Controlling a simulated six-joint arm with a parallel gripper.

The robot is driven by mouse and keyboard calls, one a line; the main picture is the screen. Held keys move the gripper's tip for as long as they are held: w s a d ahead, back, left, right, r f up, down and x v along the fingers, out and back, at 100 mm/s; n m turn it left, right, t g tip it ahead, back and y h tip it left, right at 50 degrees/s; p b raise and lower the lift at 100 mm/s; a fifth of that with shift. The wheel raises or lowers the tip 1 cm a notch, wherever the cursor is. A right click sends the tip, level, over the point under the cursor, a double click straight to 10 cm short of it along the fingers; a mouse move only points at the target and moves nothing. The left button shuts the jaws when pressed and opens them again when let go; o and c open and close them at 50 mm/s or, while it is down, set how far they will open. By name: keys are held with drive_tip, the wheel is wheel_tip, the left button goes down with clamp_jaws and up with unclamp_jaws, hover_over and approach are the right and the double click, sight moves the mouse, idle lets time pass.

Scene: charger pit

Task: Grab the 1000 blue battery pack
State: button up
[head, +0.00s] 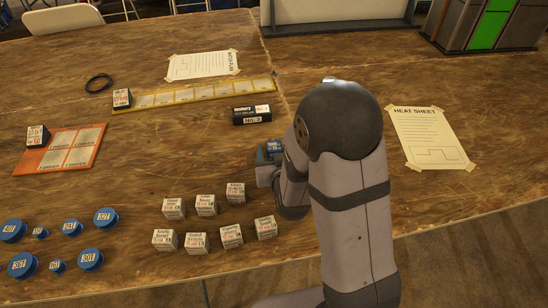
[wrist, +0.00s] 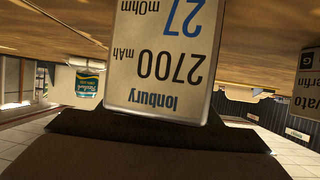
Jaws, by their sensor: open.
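Several small pale blocks with printed labels stand in two rows on the table, such as one block (head: 235,193) in the back row and another (head: 231,237) in the front row. Their print is too small to read in the head view. In the wrist view a cream block (wrist: 165,55) is very close, upside down, reading "Ionbury 2700 mAh 27 mOhm" in blue and black. I cannot tell which is the 1000 blue pack. My gripper (head: 264,168) is open behind the back row, partly hidden by my arm. A small blue-topped item (head: 273,147) shows at the gripper; whether they touch is unclear.
Several blue discs (head: 90,260) lie at the left front. A black "No. 3" box (head: 252,114) lies behind the gripper. The heat sheet (head: 430,137) lies right, with bare wood below it.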

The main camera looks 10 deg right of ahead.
sight(274, 146)
drive_tip(key=shift+w+f+p, duration=0.2)
drive_tip(key=shift+w+p, duration=0.1)
drive_tip(key=shift+w, duration=0.2)
drive_tip(key=shift+w+d+f, duration=0.1)
drive_tip(key=shift+w+f, duration=0.15)
drive_tip(key=shift+w, duration=0.3)
drive_tip(key=c, duration=1.3)
drive_tip(key=shift+r, duration=0.15)
drive_tip(key=shift+r+p, duration=0.9)
drive_tip(key=shift+r, duration=4.1)
